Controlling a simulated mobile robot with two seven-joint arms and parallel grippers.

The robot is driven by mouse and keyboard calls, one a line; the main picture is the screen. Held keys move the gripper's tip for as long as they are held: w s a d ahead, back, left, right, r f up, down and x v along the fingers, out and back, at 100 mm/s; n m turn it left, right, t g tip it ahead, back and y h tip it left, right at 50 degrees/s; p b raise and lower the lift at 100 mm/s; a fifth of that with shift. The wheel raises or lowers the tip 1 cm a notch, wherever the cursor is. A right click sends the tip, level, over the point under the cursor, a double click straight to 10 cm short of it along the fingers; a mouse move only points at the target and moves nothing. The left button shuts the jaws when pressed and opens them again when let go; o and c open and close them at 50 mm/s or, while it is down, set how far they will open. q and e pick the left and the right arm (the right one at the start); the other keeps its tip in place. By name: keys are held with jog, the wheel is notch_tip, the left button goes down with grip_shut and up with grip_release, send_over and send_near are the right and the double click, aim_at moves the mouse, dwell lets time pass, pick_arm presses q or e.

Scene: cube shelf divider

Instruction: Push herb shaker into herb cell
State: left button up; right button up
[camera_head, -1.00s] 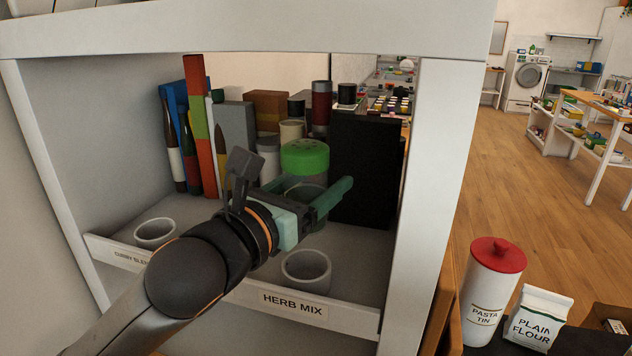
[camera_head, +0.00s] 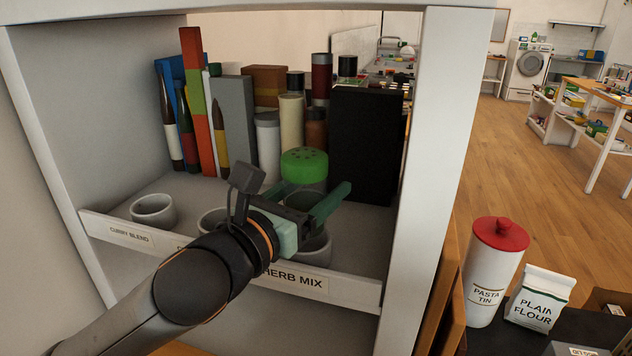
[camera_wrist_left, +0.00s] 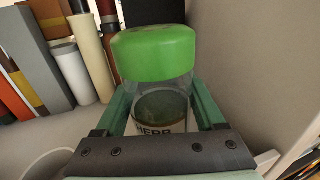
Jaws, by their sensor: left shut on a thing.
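The herb shaker (camera_head: 304,166) has a green perforated lid and a clear body. In the left wrist view the shaker (camera_wrist_left: 153,55) shows dark contents and a label reading "HERB". My left gripper (camera_head: 318,195) is shut on the shaker's body, with one finger on each side, and holds it upright. The herb cell is a white round cup (camera_head: 318,248) behind the "HERB MIX" label (camera_head: 293,279). My gripper and shaker are just above it in the head view. My gripper hides much of the cup, and I cannot tell whether the shaker's base is inside its rim. My right gripper is not in view.
Another white cup (camera_head: 153,209) sits behind the "CURRY BLEND" label, and a third (camera_head: 213,220) is partly behind my arm. A black box (camera_head: 366,147) stands close right of the shaker. Bottles, books and tins line the back. The shelf's right post (camera_head: 436,150) is near.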

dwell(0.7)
pick_arm(q)
jog(key=shift+p, duration=0.35)
dwell(0.4)
jog(key=shift+p, duration=0.35)
jog(key=shift+f+b, duration=1.55)
jog(key=shift+f, duration=1)
jog(key=o, duration=1.5)
jog(key=shift+p+v, duration=0.6)
jog(key=shift+v, duration=1.95)
